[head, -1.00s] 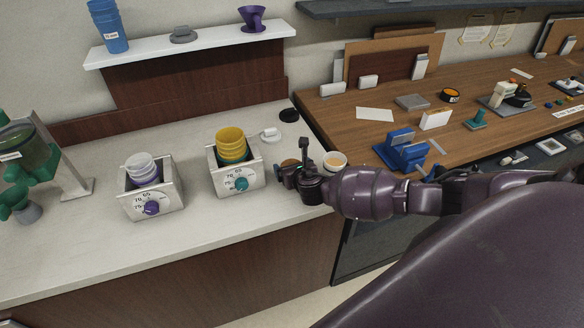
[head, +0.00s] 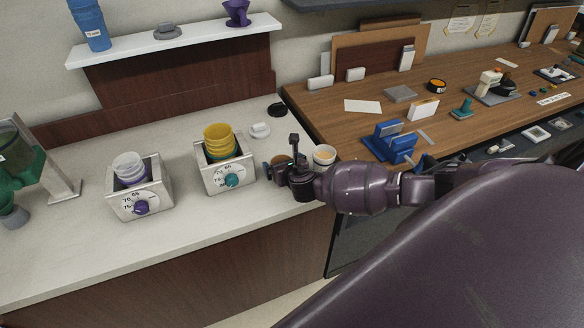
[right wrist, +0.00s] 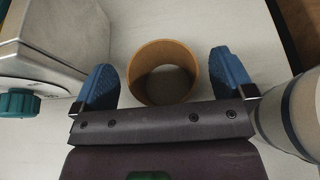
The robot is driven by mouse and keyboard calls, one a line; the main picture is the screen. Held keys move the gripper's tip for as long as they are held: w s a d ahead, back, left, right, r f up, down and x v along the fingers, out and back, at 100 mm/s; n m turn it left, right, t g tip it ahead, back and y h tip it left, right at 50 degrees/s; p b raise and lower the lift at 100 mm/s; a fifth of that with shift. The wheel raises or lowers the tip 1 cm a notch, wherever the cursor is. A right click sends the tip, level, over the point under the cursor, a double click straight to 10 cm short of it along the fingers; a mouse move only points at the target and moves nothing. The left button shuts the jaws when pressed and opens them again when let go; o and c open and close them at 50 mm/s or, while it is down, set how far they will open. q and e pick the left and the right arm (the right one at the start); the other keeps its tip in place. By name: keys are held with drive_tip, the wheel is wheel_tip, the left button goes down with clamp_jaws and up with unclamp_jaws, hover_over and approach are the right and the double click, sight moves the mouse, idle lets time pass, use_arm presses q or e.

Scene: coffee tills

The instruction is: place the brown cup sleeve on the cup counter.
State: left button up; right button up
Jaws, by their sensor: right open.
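The brown cup sleeve (right wrist: 162,73) stands on the white counter as an open ring in the right wrist view, between the blue fingertips of my right gripper (right wrist: 164,84). The fingers are open on either side of it, with a gap at each side. In the head view the sleeve (head: 279,160) is mostly hidden behind my right gripper (head: 278,170). The pale counter (head: 180,240) runs under it and under the boxes of cups; I cannot tell whether it is the cup counter. My left gripper is not in view.
A dial box with yellow cups (head: 226,176) stands just left of my right gripper. A white cup (head: 324,155) stands close on its right. Another dial box (head: 140,197) holds white and purple cups. The counter's front strip is clear.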

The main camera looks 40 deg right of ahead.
drive_tip(key=v, duration=1)
drive_tip(key=shift+s+a, duration=0.15)
drive_tip(key=shift+s, duration=0.25)
drive_tip(key=s+a+f+m+g+y, duration=0.25)
drive_tip(key=s+a+f+m, duration=0.65)
drive_tip(key=m, duration=0.6)
drive_tip(key=s+d+m, duration=0.1)
drive_tip(key=s+m, duration=0.9)
drive_tip(key=m, duration=0.7)
drive_tip(key=shift+s+d+f+m+t, duration=0.25)
drive_tip(key=shift+s+f+m+t, duration=0.05)
drive_tip(key=shift+s+t, duration=0.15)
drive_tip(key=shift+w+f, duration=0.1)
